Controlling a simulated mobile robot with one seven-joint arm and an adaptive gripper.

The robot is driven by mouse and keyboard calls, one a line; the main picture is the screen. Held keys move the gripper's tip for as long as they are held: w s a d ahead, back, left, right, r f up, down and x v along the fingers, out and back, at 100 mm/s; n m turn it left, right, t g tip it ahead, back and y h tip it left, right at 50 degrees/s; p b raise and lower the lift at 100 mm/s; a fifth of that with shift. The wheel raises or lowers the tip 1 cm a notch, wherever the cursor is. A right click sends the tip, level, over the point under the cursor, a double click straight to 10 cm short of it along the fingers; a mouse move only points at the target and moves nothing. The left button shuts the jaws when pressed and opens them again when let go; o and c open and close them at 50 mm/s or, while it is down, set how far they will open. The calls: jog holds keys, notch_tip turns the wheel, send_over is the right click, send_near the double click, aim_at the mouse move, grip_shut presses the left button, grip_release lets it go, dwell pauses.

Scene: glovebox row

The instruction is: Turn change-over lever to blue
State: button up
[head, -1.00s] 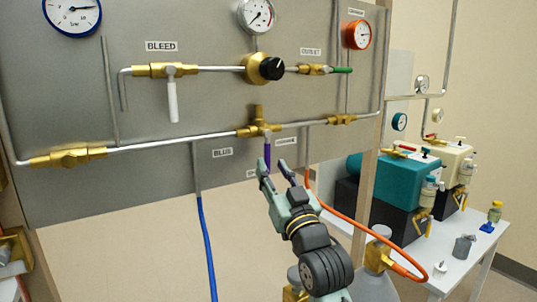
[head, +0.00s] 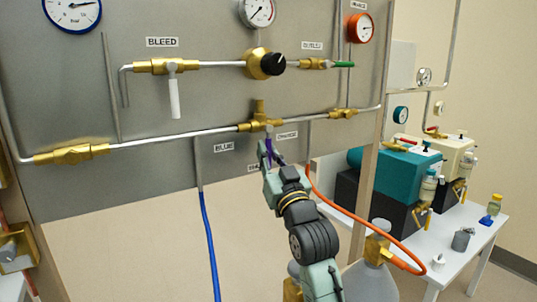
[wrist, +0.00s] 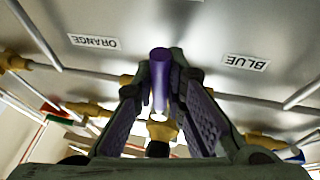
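The change-over lever is a purple handle (head: 268,147) hanging down from the brass valve (head: 258,124) in the middle of the panel's lower pipe. In the wrist view the purple lever (wrist: 160,78) stands between my two fingers. My gripper (head: 271,158) is at the lever from below, with one finger on each side. The fingers look spread, and I see no clear grip on the lever. The BLUE label (head: 224,147) is left of the lever and the ORANGE label (head: 287,135) is right of it. My fingers partly hide the lever in the head view.
A blue hose (head: 209,240) hangs left of my arm. An orange hose (head: 345,215) runs close on its right. The white bleed handle (head: 174,98) and black regulator knob (head: 272,64) are above. Pumps stand on a white table (head: 455,245) at the right.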

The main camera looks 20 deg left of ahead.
grip_shut()
